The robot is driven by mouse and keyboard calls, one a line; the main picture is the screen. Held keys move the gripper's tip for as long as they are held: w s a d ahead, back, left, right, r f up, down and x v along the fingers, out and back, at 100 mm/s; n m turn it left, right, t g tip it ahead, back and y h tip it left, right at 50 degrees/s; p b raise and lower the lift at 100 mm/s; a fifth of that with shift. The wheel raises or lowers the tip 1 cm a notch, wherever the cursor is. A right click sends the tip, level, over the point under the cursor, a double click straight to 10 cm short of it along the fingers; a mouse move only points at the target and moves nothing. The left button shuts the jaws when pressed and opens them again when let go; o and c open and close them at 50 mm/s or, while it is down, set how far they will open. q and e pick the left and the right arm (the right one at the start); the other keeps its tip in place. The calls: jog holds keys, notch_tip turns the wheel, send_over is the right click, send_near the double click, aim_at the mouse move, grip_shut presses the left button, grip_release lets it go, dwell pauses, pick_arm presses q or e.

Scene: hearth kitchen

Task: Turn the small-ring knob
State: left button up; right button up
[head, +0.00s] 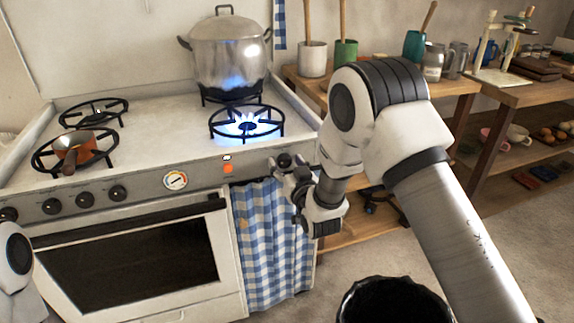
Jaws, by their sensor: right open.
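The white stove's front panel carries several black knobs (84,200) in a row at the left. At the panel's right end, my right gripper (281,168) is close to the front; its jaws are open. A dark round shape shows at the fingers, and I cannot tell whether it is a knob or part of the gripper. Which knob belongs to the small ring cannot be read. The front right burner (247,122) has a lit blue flame. Below it on the panel are an orange light (228,169) and a round gauge (175,180). My left gripper is out of view.
A steel pot (228,50) stands on the back right burner, and a small copper pan (75,147) on the front left one. A blue checked curtain (270,240) hangs below the panel beside the oven door (130,262). A wooden bench (460,85) with crocks stands right.

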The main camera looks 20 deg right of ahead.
jog(key=c, duration=1.1)
jog(key=shift+c, duration=0.2)
jog(key=shift+n, duration=0.3)
jog(key=n, duration=0.6)
jog(key=shift+a, duration=0.1)
jog(key=n, duration=0.3)
jog(key=shift+n, duration=0.3)
jog(key=shift+f+n, duration=0.1)
jog(key=shift+n, duration=1.6)
jog(key=o, duration=1.1)
